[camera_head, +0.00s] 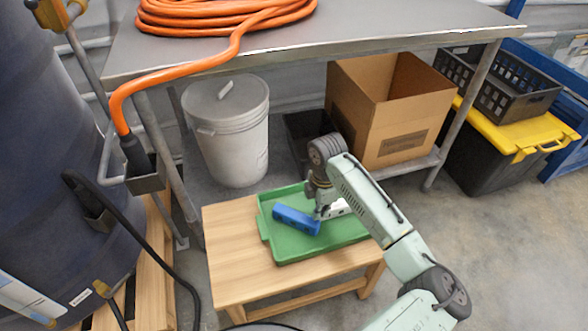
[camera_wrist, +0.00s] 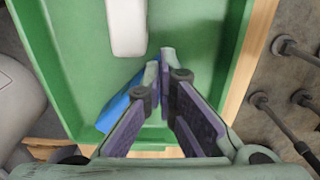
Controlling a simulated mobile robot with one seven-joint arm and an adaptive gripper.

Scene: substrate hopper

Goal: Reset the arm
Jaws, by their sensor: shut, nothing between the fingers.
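My gripper (camera_wrist: 166,60) is shut and empty in the wrist view, with its fingertips together over the green tray (camera_wrist: 75,60). In the head view my gripper (camera_head: 320,212) hangs from my arm over the same tray (camera_head: 283,252), close to the right end of a blue block (camera_head: 296,219). The blue block (camera_wrist: 112,112) also shows in the wrist view, partly behind the fingers. A white object (camera_wrist: 127,28) lies in the tray ahead of the fingertips. In the head view it shows only partly beside the gripper. I cannot tell whether the fingertips touch the block.
The tray sits on a low wooden table (camera_head: 228,250). A steel bench (camera_head: 375,32) with a coiled orange hose (camera_head: 215,12) stands behind. Under it are a white bucket (camera_head: 232,135) and a cardboard box (camera_head: 375,110). A large dark drum (camera_head: 50,150) stands left. Floor at right is clear.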

